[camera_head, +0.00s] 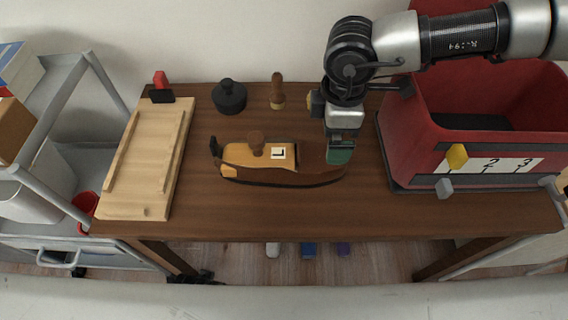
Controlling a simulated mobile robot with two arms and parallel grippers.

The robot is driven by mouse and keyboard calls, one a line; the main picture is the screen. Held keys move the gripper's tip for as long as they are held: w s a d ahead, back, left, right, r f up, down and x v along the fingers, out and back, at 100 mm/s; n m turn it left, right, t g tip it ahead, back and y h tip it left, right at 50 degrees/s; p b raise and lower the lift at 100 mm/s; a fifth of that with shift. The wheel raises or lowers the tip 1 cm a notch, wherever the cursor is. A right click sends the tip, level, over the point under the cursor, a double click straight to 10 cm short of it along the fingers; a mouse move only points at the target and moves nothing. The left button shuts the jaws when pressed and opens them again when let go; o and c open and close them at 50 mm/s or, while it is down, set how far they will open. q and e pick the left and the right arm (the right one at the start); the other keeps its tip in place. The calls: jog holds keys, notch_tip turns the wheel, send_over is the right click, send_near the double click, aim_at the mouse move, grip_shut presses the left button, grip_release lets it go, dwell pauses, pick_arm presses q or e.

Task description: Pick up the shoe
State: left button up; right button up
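The shoe (240,158) lies lengthwise across the middle of the brown table, tan at its left part and dark brown toward its right end. A white label with a dark mark sits on its top, and a brown knob stands beside the label. My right gripper (341,155) comes in from the upper right and points down at the shoe's right end. Its green-tipped finger overlaps that end in the picture. Whether it touches the shoe, and how far its fingers are apart, I cannot tell. My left gripper is not in view.
A red bin (398,150) with number labels stands on the right. A light wooden board (150,160) lies on the left. A dark pot-like object (229,97) and a small wooden-handled tool (278,92) stand behind the shoe. The table (300,215) is clear in front of it.

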notch_tip(320, 180, down, 11)
jog(key=shift+d+f, duration=0.15)
jog(key=shift+f, duration=0.05)
jog(key=shift+w+r, duration=0.1)
jog(key=c, duration=0.8)
notch_tip(320, 180, up, 10)
dwell(0.5)
dwell(0.5)
jog(key=shift+f, duration=5)
